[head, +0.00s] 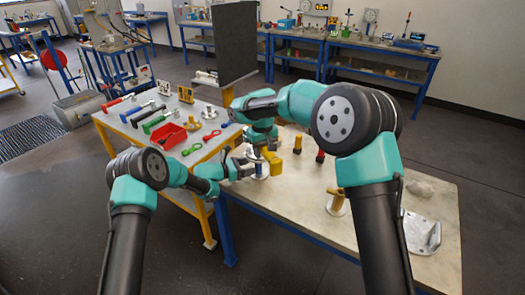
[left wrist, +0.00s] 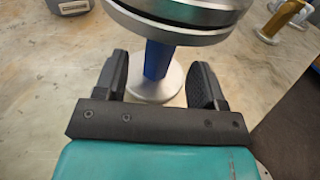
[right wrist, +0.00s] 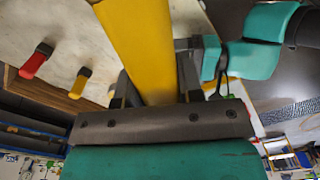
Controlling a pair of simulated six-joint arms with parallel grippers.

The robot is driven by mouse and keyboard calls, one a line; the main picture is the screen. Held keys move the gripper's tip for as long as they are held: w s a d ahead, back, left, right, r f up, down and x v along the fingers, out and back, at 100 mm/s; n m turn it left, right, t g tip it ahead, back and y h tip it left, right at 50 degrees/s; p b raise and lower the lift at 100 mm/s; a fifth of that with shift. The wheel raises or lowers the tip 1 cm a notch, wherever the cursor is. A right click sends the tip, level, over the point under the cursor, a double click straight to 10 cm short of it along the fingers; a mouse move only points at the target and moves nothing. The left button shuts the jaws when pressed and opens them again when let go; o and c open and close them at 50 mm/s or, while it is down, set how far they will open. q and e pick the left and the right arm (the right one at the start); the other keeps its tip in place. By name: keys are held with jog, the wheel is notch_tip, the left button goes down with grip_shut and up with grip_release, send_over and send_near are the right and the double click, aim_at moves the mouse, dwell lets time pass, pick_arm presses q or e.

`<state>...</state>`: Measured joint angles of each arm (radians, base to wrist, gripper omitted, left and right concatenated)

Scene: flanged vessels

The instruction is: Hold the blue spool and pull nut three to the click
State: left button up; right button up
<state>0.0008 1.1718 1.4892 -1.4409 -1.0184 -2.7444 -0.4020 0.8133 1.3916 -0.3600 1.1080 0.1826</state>
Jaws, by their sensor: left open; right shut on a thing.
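The blue spool (left wrist: 158,60) stands upright on the bench, with a pale round foot and a stack of grey flanges on top. In the head view only a little of it shows (head: 261,171). My left gripper (head: 244,167) is open. Its fingers stand on either side of the blue body, with gaps visible in the left wrist view. My right gripper (right wrist: 152,88) is shut on a yellow tool (right wrist: 140,40), which also shows in the head view (head: 272,161) just above the spool's flanges. The nuts cannot be made out; the tool's working end is hidden.
A red-handled tool (head: 320,155) and a smaller yellow-handled one (head: 297,143) stand behind on the bench. A brass-coloured spool (head: 336,203) and a grey bracket (head: 420,232) are to the right. The left table holds a red tray (head: 170,136) and several wrenches.

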pick_arm(q)
jog(key=v, duration=0.8)
pick_arm(e)
jog(key=shift+r, duration=0.1)
